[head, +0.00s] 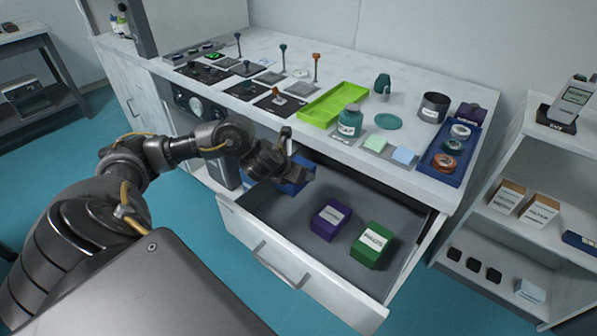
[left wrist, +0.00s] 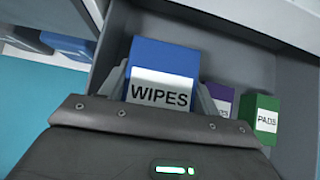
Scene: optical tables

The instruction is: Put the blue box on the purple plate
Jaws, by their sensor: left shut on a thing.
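The blue box (head: 291,188), labelled WIPES, is in the far left part of the open drawer (head: 290,222), partly hidden by my left gripper (head: 297,172). In the left wrist view the blue box (left wrist: 163,75) stands between the two fingers of my left gripper (left wrist: 162,92), which is shut on it. I cannot tell whether the box touches the drawer floor. I cannot make out a purple plate. My right gripper is not in view.
A purple box (head: 331,220) and a green box (head: 372,244) stand in the drawer, right of the blue box. The counter above holds a lime tray (head: 335,103), a teal jar (head: 350,122), a teal disc (head: 389,122), and a blue tray (head: 440,175) with tape rolls.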

